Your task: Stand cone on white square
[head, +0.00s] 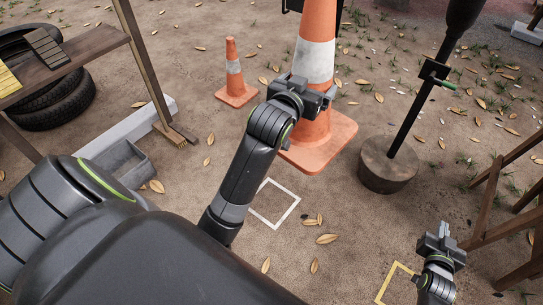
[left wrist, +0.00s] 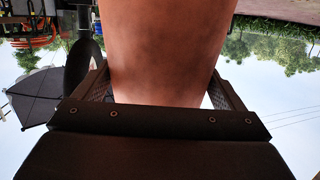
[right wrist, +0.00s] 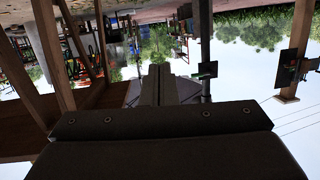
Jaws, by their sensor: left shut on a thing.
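A large orange cone (head: 318,22) with a white band stands upright at the upper middle of the head view. My left gripper (head: 318,97) is shut on it just below the band. In the left wrist view the cone's orange side (left wrist: 180,45) fills the space between the two fingers. The cone's square base (head: 325,155) is behind and to the right of the white square (head: 273,203), a painted outline on the dirt. I cannot tell whether the base touches the ground. My right gripper (head: 440,240) is empty at the lower right, its fingers together in the right wrist view (right wrist: 158,82).
A smaller orange cone (head: 236,82) stands left of the large one. A dark post in a round block (head: 388,168) stands close on the right. A yellow outline (head: 393,283) is near my right gripper. A wooden bench (head: 85,48) and grey trough (head: 124,163) are at left.

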